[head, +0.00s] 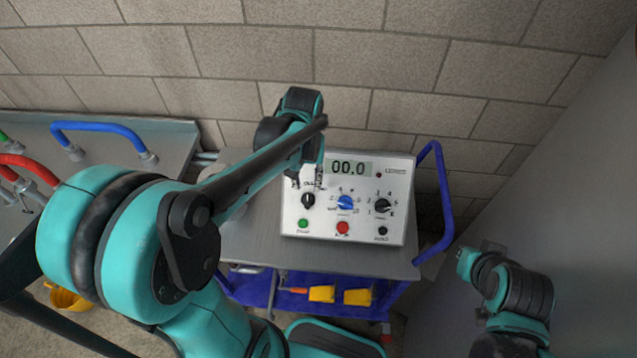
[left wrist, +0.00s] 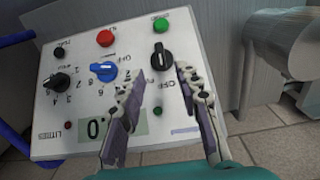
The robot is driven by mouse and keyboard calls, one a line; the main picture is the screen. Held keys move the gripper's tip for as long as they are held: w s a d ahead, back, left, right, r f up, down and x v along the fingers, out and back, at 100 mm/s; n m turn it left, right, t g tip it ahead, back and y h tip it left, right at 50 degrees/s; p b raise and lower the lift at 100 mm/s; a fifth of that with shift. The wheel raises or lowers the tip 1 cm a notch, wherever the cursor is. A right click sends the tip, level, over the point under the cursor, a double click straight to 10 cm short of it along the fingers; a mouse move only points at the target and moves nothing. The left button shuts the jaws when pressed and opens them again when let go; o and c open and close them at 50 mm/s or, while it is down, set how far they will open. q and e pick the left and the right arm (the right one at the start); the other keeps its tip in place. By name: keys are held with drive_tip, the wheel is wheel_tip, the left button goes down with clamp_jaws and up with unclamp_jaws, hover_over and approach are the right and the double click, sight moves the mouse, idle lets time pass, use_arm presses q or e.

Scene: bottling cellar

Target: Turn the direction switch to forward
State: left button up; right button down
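A white control box (head: 292,226) with a digital display reading 00.0 stands on a grey cart. It carries a row of three knobs: a black knob (head: 308,200) at left, a blue knob (head: 345,202) in the middle and a black numbered knob (head: 382,206) at right. Their labels are too small for me to tell which is the direction switch. My left gripper (head: 307,181) is open above the left knob. In the left wrist view, that black knob (left wrist: 161,58) lies just beyond and between the open fingertips, apart from them. The right gripper's fingers do not show.
Green (head: 303,223), red (head: 343,228) and black (head: 383,231) buttons sit below the knobs. The cart's blue handle (head: 443,190) rises at right. A metal bench with hoses (head: 100,127) stands at left, a brick wall behind. A grey wall bounds the right side.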

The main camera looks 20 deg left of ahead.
sight(307, 199)
use_arm(q)
wheel_tip(307, 199, down, 7)
drive_tip(key=shift+r+b, duration=0.1)
drive_tip(key=shift+b, duration=1)
drive_tip(key=shift+s, duration=0.1)
clamp_jaws()
